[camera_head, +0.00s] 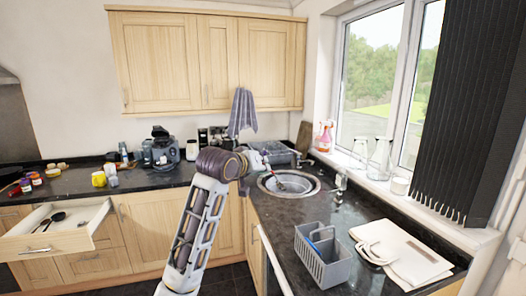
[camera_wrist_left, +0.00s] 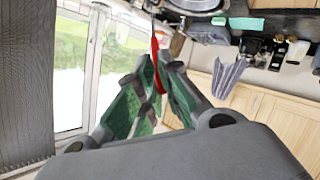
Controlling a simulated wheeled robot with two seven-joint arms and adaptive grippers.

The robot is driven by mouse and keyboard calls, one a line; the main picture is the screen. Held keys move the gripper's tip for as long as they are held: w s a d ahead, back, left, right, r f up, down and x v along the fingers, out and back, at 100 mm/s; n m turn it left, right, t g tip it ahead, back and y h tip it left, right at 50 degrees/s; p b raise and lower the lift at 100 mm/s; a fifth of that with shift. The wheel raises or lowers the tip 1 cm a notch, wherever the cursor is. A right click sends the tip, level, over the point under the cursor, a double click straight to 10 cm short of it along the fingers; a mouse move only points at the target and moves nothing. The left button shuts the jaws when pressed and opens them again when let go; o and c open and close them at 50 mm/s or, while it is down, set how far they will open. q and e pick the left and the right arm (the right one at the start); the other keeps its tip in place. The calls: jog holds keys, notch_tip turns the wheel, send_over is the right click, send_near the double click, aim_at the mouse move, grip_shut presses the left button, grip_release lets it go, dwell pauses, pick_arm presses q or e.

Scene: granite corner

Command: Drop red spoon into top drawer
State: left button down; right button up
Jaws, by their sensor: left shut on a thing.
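In the head view the spoon is too small to make out well. The top drawer (camera_head: 45,243) is pulled open at the far left, below the counter. It holds a few dark utensils (camera_head: 58,217). My right gripper is not in view.
The sink (camera_head: 306,184) and its tap (camera_head: 340,182) lie beside the gripper. Wall cabinets (camera_head: 160,62) hang above.

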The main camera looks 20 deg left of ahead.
pick_arm(q)
jog(key=s+f+b, duration=0.1)
jog(key=s+f, duration=0.6)
jog(key=f, duration=0.9)
jog(key=s+f+n+y+b, duration=0.1)
jog(key=s+f, duration=0.6)
jog(key=f, duration=0.9)
jog(key=s+f+n+y+b, duration=0.1)
jog(key=s+f, duration=0.6)
jog(key=f, duration=1)
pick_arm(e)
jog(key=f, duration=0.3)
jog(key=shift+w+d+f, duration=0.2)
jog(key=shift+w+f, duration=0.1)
pick_arm(q)
jog(key=shift+a, duration=0.15)
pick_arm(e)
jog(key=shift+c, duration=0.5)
